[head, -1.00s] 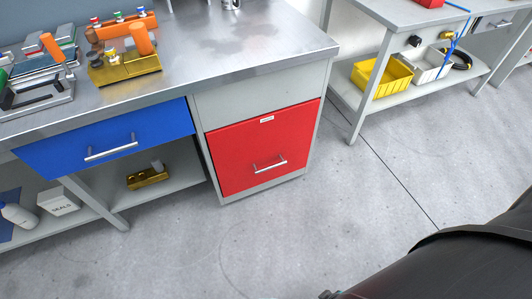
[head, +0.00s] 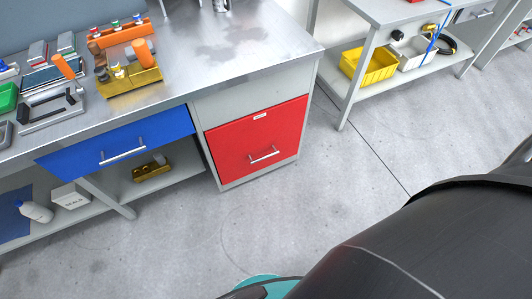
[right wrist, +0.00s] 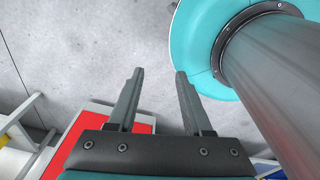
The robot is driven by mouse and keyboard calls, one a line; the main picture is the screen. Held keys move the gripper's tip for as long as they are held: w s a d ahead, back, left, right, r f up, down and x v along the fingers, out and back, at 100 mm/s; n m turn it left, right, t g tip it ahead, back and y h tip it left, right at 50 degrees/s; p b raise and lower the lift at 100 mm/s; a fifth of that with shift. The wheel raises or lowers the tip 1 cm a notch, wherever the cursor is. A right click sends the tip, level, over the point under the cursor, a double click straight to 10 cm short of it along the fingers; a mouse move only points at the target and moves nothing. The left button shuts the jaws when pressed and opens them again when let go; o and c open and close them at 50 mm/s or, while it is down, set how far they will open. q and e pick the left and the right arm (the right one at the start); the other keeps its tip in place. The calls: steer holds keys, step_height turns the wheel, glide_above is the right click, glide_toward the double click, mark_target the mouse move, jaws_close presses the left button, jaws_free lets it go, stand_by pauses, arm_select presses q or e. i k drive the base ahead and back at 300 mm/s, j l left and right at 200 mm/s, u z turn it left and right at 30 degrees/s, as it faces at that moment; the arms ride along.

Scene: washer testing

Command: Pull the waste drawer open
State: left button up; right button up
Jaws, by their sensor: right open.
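The red drawer front (head: 235,131) is at the right end of the bench and looks shut. A small white label, too small to read, sits at its top, and a silver bar handle (head: 264,154) is on its front. A red panel (right wrist: 68,148) that looks like this drawer shows low in the right wrist view, partly hidden behind the gripper. My right gripper (right wrist: 160,72) is open and empty, its fingers apart over the grey floor. Its fingers are not seen in the head view, where my dark arm fills the lower right. My left gripper is not in view.
A blue drawer (head: 118,147) is left of the red one, above a lower shelf with a white bottle (head: 36,211). A second bench with a yellow bin (head: 368,64) stands back right. The floor (head: 300,205) before the red drawer is clear.

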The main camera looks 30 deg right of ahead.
mark_target(242, 147)
steer(key=z, duration=1.3)
steer(key=i+j+z, duration=0.1)
steer(key=i, duration=0.35)
steer(key=i+j+z, duration=0.1)
steer(key=i, duration=0.35)
steer(key=i+j+z, duration=0.15)
steer(key=i+j, duration=0.2)
steer(key=i, duration=0.1)
